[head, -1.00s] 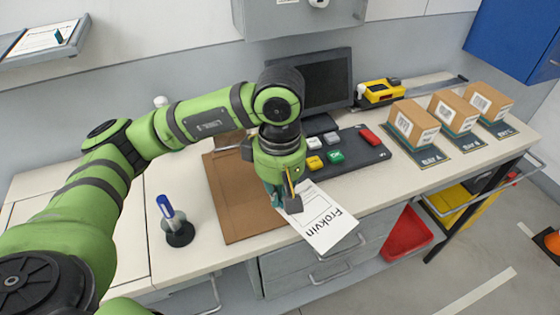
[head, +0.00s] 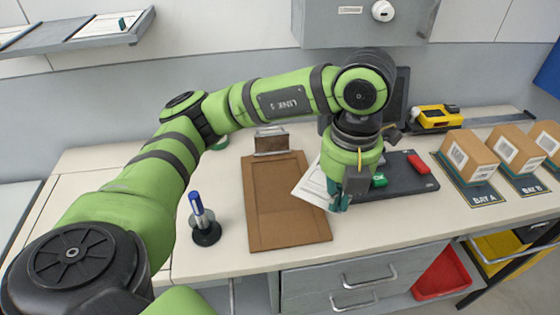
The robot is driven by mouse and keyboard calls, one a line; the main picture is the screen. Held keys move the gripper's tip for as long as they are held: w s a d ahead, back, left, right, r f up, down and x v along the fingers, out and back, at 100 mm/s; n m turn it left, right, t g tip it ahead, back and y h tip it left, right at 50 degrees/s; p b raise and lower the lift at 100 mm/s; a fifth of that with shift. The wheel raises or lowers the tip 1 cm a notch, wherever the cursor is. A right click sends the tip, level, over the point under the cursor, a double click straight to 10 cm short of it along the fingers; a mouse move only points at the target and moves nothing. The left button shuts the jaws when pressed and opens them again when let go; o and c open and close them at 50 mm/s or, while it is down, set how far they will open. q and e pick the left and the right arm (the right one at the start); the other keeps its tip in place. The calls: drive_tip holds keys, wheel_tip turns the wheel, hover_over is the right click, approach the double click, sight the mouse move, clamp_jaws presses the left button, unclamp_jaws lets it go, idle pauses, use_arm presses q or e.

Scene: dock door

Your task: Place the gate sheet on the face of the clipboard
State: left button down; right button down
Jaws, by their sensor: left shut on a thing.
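The clipboard (head: 274,215) is a brown board lying flat on the bench, with its metal clip (head: 270,142) at the far end. The gate sheet (head: 311,187) is white paper, seen at the clipboard's right edge. Its left corner overlaps the board in the picture; whether it touches the board is unclear. My left gripper (head: 339,203) points down just right of the clipboard, shut on the sheet. The gripper and wrist hide the sheet's right part. My right gripper is not in view.
A pen in a black stand (head: 205,232) is left of the clipboard. A dark tray (head: 405,187) with a red block (head: 418,164) lies to the right, near a monitor. Boxes (head: 468,157) stand farther right. Bench space left of the clipboard is mostly clear.

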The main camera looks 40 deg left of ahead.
use_arm(q)
drive_tip(key=n, duration=0.5)
drive_tip(key=shift+s+d+r+n, duration=0.1)
drive_tip(key=shift+r+n, duration=0.2)
drive_tip(key=shift+r, duration=0.05)
drive_tip(key=shift+r+n, duration=0.1)
drive_tip(key=shift+n, duration=1.1)
drive_tip(key=p, duration=0.1)
hover_over(299, 201)
wheel_tip(299, 201, down, 7)
drive_tip(key=shift+r, duration=0.15)
wheel_tip(299, 201, down, 4)
drive_tip(key=shift+r+p, duration=0.15)
drive_tip(key=shift+p, duration=0.75)
drive_tip(key=shift+f, duration=0.25)
